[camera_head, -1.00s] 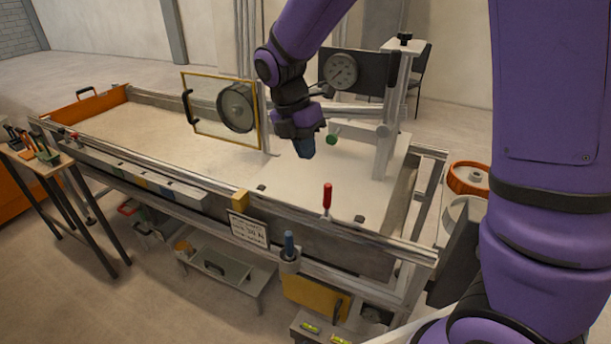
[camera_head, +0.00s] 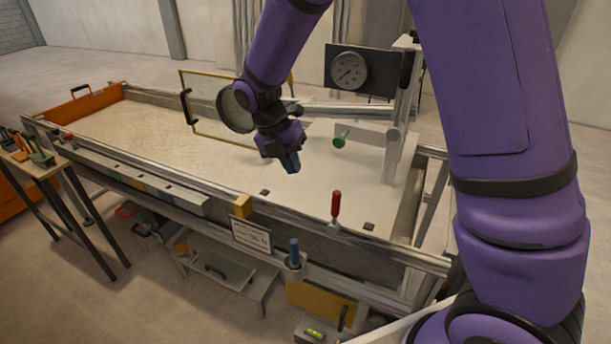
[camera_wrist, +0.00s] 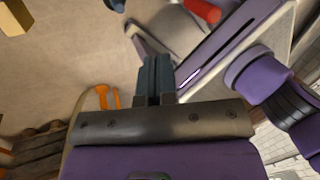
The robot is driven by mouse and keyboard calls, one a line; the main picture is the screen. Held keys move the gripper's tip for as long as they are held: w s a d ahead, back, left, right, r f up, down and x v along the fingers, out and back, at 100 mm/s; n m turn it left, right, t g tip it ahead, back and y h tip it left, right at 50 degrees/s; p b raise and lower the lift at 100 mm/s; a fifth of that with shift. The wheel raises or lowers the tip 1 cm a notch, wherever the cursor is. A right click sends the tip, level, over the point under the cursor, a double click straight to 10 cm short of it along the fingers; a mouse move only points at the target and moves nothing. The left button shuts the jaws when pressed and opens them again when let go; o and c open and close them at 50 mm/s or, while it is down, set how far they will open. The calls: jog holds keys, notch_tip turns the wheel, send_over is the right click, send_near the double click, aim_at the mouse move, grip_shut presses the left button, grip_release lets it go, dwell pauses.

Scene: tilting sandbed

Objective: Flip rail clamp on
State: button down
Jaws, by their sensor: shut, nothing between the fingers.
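A clamp with a red handle (camera_head: 335,203) stands upright on the near rail (camera_head: 300,225) of the sandbed, right of centre in the head view. A red handle (camera_wrist: 200,11) also shows at the top edge of the wrist view, beyond my fingertips. My gripper (camera_head: 292,164) hangs over the bed, behind and left of the red handle and apart from it. Its dark fingers (camera_wrist: 155,77) are together with nothing between them.
A round dial (camera_head: 348,71) and a green knob (camera_head: 339,142) are behind the gripper. A framed clear panel (camera_head: 190,105) stands to its left. A yellow block (camera_head: 242,205), a sign (camera_head: 250,235) and a blue handle (camera_head: 294,250) are along the near side.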

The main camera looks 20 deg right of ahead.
aim_at(335, 212)
jog(key=s+d+f, duration=0.4)
jog(key=d+f, duration=0.2)
jog(key=f, duration=0.2)
jog(key=shift+f, duration=0.1)
jog(key=shift+d, duration=0.15)
dwell(0.4)
jog(key=shift+s+d+y, duration=0.1)
jog(key=shift+s+y, duration=0.1)
jog(key=shift+y, duration=0.1)
